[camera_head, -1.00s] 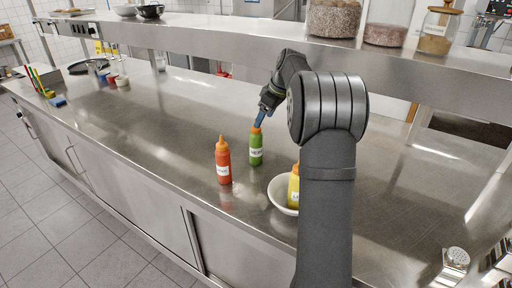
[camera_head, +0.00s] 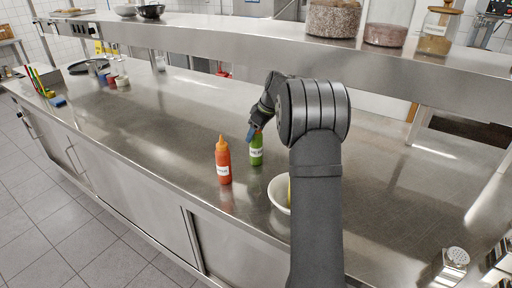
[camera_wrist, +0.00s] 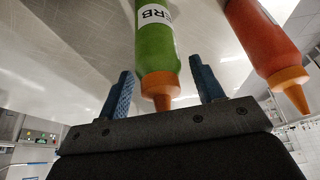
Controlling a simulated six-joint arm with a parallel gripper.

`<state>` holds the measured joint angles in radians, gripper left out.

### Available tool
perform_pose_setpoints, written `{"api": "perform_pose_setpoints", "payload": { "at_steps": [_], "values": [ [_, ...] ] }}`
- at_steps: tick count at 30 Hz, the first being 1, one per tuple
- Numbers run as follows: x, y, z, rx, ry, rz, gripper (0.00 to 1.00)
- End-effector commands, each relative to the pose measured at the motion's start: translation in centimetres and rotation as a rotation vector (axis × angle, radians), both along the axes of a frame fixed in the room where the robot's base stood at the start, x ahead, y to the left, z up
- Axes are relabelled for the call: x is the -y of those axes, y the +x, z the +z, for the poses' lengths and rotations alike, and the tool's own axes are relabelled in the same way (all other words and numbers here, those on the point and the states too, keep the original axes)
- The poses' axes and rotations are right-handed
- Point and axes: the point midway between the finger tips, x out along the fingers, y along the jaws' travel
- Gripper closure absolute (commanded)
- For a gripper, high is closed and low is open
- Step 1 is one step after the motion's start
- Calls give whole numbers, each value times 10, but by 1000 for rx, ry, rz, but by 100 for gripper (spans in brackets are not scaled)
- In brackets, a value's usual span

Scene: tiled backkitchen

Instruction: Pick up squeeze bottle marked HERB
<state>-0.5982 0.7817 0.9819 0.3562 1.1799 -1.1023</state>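The green squeeze bottle (camera_head: 256,154) stands upright on the steel counter, and its white label reads "ERB" in part in the wrist view (camera_wrist: 157,50). Its orange nozzle (camera_wrist: 161,92) sits between my gripper's two blue fingers. My gripper (camera_head: 254,131) is at the top of the bottle. In the wrist view my gripper (camera_wrist: 164,92) is open, with a gap visible between each finger and the bottle. In the head view the bottle's top is hidden behind the gripper.
A red squeeze bottle (camera_head: 223,162) with an orange nozzle stands just left of the green one. A white bowl (camera_head: 277,194) with something yellow, mostly hidden by my arm, is to the right. A steel shelf (camera_head: 220,37) runs above the back. The counter's left middle is clear.

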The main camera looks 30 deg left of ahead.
Motion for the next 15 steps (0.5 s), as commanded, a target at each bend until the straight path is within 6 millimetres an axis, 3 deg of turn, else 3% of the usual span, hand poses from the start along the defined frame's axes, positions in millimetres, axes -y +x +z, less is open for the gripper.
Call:
{"api": "perform_pose_setpoints", "payload": {
  "at_steps": [1,9,15],
  "values": [
    [0,0,0,0,0,0,50],
    [0,0,1,1,1,0,98],
    [0,0,1,1,1,0,98]
  ]
}}
